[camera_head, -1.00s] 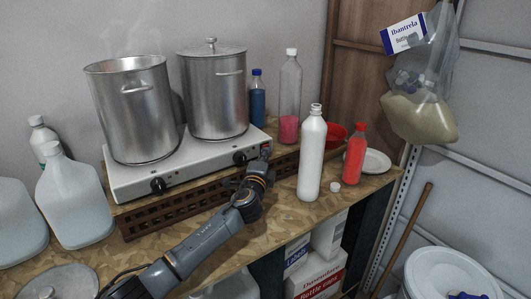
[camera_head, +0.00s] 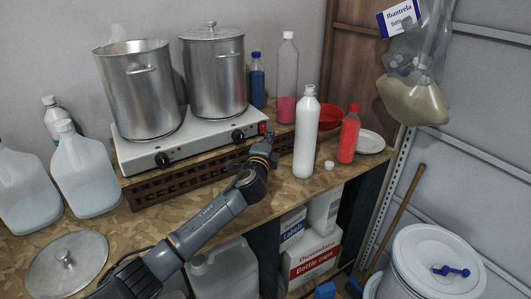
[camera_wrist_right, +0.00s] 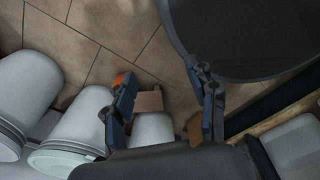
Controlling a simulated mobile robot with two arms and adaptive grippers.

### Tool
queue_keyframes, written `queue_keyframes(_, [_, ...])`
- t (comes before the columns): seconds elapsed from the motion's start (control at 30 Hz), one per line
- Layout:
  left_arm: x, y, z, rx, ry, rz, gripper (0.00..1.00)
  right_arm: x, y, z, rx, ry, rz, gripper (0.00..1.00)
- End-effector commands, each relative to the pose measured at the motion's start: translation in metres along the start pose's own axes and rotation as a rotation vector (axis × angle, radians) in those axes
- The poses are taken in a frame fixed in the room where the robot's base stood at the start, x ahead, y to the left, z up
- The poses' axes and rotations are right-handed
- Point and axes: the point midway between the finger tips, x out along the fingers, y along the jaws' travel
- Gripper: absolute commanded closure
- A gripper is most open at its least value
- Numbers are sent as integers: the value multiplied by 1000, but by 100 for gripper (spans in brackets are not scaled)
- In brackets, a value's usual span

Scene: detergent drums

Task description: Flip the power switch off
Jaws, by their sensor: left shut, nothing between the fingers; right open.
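The white double hot plate (camera_head: 190,143) stands on a slatted wooden riser on the table. A small red power switch (camera_head: 262,128) shows at the right end of its front face, beyond the two black knobs. Whether it is on or off is too small to tell. My left gripper (camera_head: 268,138) is shut and empty, just below and in front of the switch; I cannot tell whether it touches. My right gripper (camera_wrist_right: 165,98) is open and empty in the right wrist view, above the floor and near white tubs.
Two steel pots (camera_head: 140,90) stand on the hot plate. A white bottle (camera_head: 306,135) and a red bottle (camera_head: 348,135) stand right of my left gripper. A pot lid (camera_head: 66,262) lies front left. A white drum (camera_head: 437,262) stands on the floor at right.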

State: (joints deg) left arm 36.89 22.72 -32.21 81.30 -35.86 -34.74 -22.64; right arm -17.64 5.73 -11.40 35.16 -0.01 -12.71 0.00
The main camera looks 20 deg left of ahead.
Motion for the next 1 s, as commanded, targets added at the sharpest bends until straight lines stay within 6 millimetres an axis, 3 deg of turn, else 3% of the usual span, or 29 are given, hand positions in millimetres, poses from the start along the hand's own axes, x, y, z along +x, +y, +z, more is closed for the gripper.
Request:
queue_keyframes(0.33, [-47,-2,0,0,2,0,100,8,-24,-24,11,37,-28,43])
queue_keyframes(0.53, [-72,-6,1,0,1,1,100,13,-20,-18,8,28,-23,43])
queue_keyframes(1.0, [-82,-8,1,1,0,2,100,14,-14,-11,6,17,-16,43])
